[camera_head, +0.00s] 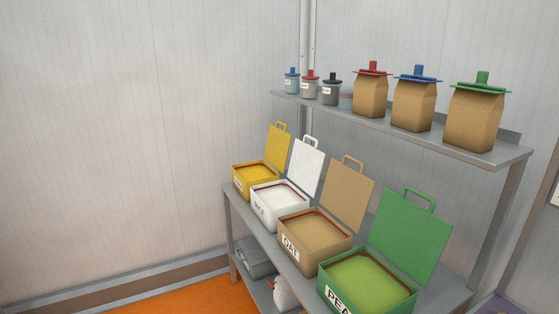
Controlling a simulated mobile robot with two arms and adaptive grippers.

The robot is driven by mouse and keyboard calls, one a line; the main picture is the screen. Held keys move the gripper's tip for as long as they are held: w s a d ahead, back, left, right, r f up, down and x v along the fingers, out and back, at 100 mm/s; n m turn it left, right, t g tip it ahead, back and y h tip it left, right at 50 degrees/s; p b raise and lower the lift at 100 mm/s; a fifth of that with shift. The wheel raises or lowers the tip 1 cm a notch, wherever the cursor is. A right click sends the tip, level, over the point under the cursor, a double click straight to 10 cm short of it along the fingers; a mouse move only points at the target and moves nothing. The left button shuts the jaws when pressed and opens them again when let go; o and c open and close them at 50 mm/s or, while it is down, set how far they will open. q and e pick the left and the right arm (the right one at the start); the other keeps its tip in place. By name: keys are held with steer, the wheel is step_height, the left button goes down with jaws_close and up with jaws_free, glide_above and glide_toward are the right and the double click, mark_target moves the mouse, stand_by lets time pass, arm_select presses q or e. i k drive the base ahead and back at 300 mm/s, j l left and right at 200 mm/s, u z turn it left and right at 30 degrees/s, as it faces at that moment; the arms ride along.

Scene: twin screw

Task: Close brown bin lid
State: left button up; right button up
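The brown bin (315,242) stands on the lower shelf between the white bin and the green bin, with a label reading "OAT". Its brown lid (347,194) is open, standing up and leaning back behind the bin, with a loop handle on its top edge. The bin's inside shows a brown surface with a dark red rim line. Neither of my grippers is in view.
A yellow bin (255,182), white bin (279,206) and green bin (367,285) share the shelf, all with open lids. The upper shelf (400,130) holds small jars and paper bags with coloured tops. Orange floor (205,299) at lower left is clear.

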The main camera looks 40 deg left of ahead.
mark_target(347, 193)
steer(key=u, duration=0.65)
steer(key=i+j, duration=0.3)
steer(key=j, duration=0.2)
steer(key=i+j+u, duration=0.15)
steer(key=i+j, duration=0.15)
steer(key=j, duration=0.2)
